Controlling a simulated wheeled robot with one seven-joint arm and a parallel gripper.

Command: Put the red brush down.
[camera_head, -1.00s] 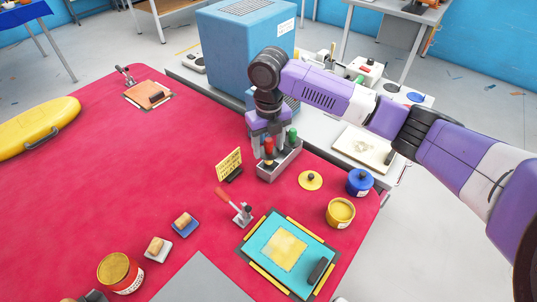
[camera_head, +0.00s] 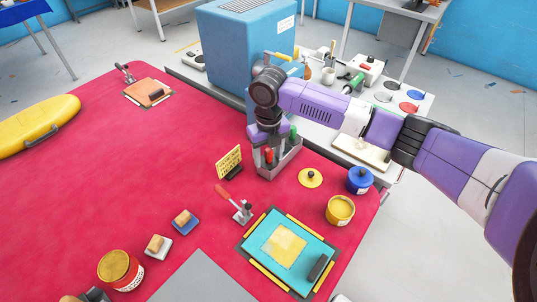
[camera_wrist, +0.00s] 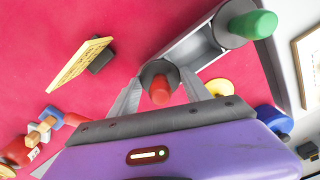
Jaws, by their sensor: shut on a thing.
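The red brush (camera_head: 269,155) stands upright between the fingers of my gripper (camera_head: 264,153). In the wrist view, its red handle (camera_wrist: 162,90) rises from a dark round collar between the two fingertips. My gripper is shut on it at the near-left end of a grey open holder (camera_head: 283,164). The brush's lower end is hidden, so I cannot tell whether it touches the holder's floor. A green-handled brush (camera_wrist: 253,24) stands at the holder's other end.
A yellow sign (camera_head: 229,161) stands just left of the holder. A yellow lid (camera_head: 310,178), a blue jar (camera_head: 360,180) and a yellow jar (camera_head: 340,210) are to the right.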

